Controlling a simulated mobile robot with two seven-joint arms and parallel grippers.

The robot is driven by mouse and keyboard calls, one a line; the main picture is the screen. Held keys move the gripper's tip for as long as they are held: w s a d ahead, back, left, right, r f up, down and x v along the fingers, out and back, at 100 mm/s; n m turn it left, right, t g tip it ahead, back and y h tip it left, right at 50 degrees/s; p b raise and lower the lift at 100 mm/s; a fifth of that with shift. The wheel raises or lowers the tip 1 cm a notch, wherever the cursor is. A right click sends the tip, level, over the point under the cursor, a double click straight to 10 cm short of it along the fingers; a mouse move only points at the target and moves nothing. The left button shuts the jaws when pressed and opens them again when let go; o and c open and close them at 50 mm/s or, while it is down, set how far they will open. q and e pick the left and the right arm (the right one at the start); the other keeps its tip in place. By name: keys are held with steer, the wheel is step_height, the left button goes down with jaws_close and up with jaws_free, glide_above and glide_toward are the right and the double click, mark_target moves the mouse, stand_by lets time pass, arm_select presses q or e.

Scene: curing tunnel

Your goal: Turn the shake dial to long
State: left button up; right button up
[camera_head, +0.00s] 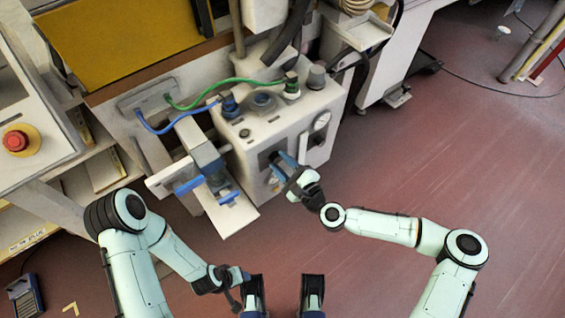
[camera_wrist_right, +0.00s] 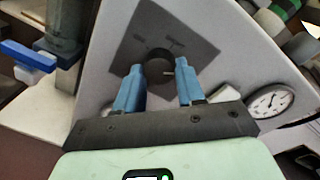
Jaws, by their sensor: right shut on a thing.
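The shake dial (camera_wrist_right: 158,68) is a round black knob with a pale pointer mark, on a dark grey label plate (camera_wrist_right: 190,50) on the front of the white machine. My right gripper (camera_wrist_right: 160,75) is at the dial, its blue fingers on either side of the knob and shut on it. The pointer mark points to the right in the right wrist view. The label lettering is too small to read. In the head view my right gripper (camera_head: 283,163) hides the dial against the machine (camera_head: 290,120). My left gripper (camera_head: 240,275) is low in the head view, its fingers too small to judge.
A round gauge (camera_wrist_right: 270,103) sits to the right of the dial. A blue-handled fixture (camera_head: 205,182) juts from the machine's left side. Green (camera_head: 225,82) and blue hoses run over its top. A red stop button (camera_head: 16,140) is at far left.

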steer(key=shift+m, duration=1.1)
steer(key=o, duration=1)
steer(key=shift+o, duration=0.2)
arm_select(q)
steer(key=shift+s+d+r+g+p, duration=0.25)
steer(key=shift+s+r+p, duration=0.1)
steer(key=shift+s+r, duration=0.15)
steer(key=shift+s+d+r+g+p, duration=0.15)
steer(key=shift+s+d+r+p, duration=0.15)
steer(key=shift+s, duration=0.3)
arm_select(e)
steer(key=v, duration=1.3)
steer(key=shift+s, duration=0.2)
steer(key=shift+d, duration=0.15)
arm_select(q)
steer(key=shift+r, duration=0.1)
